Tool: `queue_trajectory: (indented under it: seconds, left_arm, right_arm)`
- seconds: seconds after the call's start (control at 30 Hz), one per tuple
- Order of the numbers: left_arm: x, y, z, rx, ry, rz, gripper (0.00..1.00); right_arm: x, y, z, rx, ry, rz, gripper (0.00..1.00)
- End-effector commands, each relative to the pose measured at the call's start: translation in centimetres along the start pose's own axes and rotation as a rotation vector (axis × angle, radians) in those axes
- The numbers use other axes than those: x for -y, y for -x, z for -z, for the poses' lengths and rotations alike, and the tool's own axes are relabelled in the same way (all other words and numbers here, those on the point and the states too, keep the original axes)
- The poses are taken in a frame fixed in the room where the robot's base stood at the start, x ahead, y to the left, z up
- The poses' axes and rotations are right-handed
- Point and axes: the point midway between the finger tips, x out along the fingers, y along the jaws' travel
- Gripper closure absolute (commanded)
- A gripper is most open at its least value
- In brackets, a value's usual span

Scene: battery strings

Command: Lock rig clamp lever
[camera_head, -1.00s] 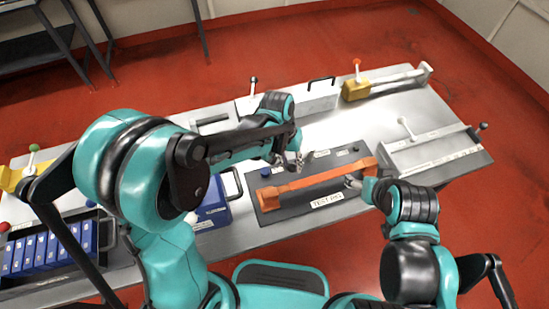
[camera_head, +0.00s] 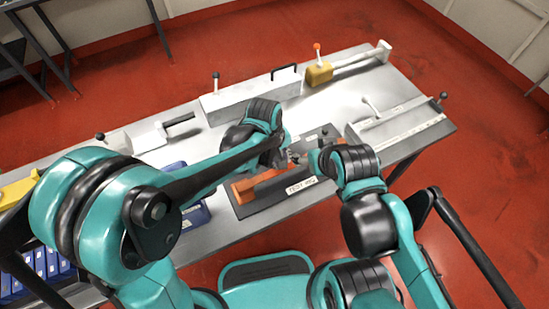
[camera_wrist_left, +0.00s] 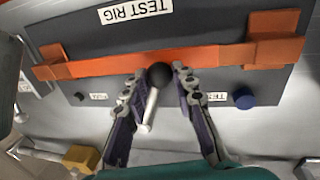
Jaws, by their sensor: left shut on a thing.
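The test rig (camera_head: 246,210) is a dark plate with a "TEST RIG" label, and an orange bar lies across it. In the left wrist view the rig plate (camera_wrist_left: 200,27) and orange bar (camera_wrist_left: 200,60) lie ahead of the fingers. A lever with a pale shaft and black ball knob (camera_wrist_left: 159,75) stands between the fingertips of my left gripper (camera_wrist_left: 160,76). The left gripper (camera_head: 290,158) is shut on this lever, over the rig's far side. My right gripper (camera_head: 314,161) is close beside it above the rig; its fingers are mostly hidden by its own wrist.
A blue knob (camera_wrist_left: 244,98) sits on the rig's edge near the lever. A grey fixture (camera_head: 395,125) with levers stands right of the rig. A long metal box (camera_head: 250,95) and a yellow clamp (camera_head: 319,74) stand behind. Blue batteries (camera_head: 40,262) lie at the left.

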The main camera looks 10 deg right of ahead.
Motion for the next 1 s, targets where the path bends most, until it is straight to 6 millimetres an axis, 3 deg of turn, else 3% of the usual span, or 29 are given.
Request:
queue_trajectory:
  seconds: [0.47,0.5,0.57,0.87,1.0]
  left_arm:
    - [-0.6,-0.1,-0.3,0.002,0.010,-0.009,1.00]
    - [-0.6,-0.1,-0.3,0.002,0.010,-0.009,0.72]
    - [-0.6,-0.1,-0.3,0.001,0.010,-0.009,0.56]
    - [-0.5,0.0,-0.2,0.000,0.010,-0.005,0.53]
    - [-0.4,0.9,-0.2,-0.001,0.011,-0.005,0.53]
  right_arm:
    - [0.0,0.0,0.0,0.000,0.000,0.000,0.33]
    - [0.0,0.0,0.0,0.000,0.000,0.000,0.33]
    - [0.0,0.0,0.0,0.000,0.000,0.000,0.33]
    - [0.0,0.0,0.0,0.000,0.000,0.000,0.33]
    - [0.0,0.0,0.0,0.000,0.000,0.000,0.33]
